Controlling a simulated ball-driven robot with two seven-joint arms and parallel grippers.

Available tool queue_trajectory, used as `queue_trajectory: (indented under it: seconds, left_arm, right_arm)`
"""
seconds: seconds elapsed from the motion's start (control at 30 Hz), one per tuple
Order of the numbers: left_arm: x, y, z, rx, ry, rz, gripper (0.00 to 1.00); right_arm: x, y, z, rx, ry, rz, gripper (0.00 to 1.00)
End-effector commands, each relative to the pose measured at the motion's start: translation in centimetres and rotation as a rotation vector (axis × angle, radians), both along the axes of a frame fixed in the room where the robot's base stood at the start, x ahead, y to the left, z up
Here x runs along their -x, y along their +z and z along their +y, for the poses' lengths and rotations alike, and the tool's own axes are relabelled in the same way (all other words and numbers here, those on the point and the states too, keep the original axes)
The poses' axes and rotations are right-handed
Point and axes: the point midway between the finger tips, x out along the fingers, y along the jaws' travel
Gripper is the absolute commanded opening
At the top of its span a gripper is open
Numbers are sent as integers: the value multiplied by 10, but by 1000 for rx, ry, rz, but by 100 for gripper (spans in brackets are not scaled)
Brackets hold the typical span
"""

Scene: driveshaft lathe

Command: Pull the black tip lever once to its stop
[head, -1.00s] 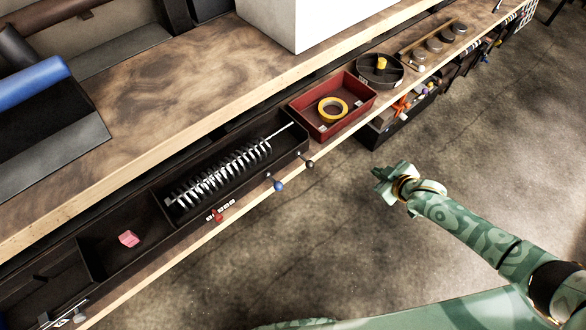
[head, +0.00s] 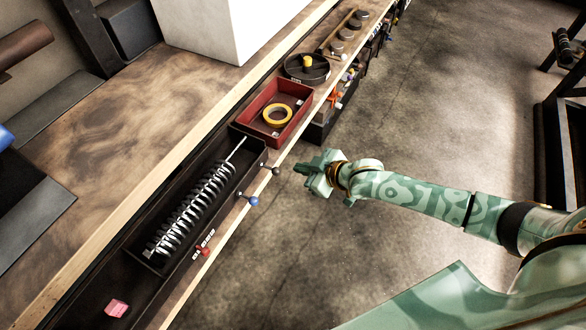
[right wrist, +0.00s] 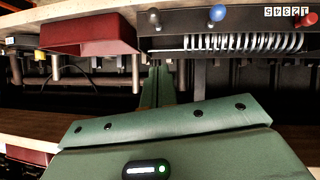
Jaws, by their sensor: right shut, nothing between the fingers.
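The black tip lever (head: 275,170) sticks out from the front of the dark trough, at the end near the red tray. It also shows at the top of the right wrist view (right wrist: 155,21). My right gripper (head: 303,168) is shut and empty. It is just right of the black tip in the head view, with a small gap between them. In the right wrist view its closed fingers (right wrist: 158,85) point up toward the trough, below the black tip. My left gripper is not in view.
A blue-tipped lever (head: 253,201) and a red-tipped lever (head: 204,251) stick out further along the same trough. A coil (head: 190,212) lies in the trough. A red tray (head: 254,118) with a yellow ring stands beyond it. Open floor lies right of the bench.

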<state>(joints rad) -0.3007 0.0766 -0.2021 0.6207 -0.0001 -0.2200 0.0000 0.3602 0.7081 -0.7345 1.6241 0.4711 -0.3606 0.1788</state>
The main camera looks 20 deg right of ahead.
Motion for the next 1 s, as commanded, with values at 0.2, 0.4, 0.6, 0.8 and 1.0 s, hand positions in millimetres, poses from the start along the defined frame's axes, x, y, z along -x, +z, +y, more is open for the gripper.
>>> queue_trajectory:
  seconds: [0.2,0.4,0.6,0.8,1.0]
  left_arm:
    - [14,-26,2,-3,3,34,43]
    - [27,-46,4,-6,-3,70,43]
    - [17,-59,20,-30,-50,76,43]
    - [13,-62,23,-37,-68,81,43]
    - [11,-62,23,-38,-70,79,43]
  right_arm:
    - [-31,-32,17,-1,-1,7,0]
    - [-62,-56,34,0,0,7,0]
    - [-72,-82,35,1,0,8,0]
    - [-76,-89,34,1,0,3,0]
    - [-76,-88,34,1,0,0,0]
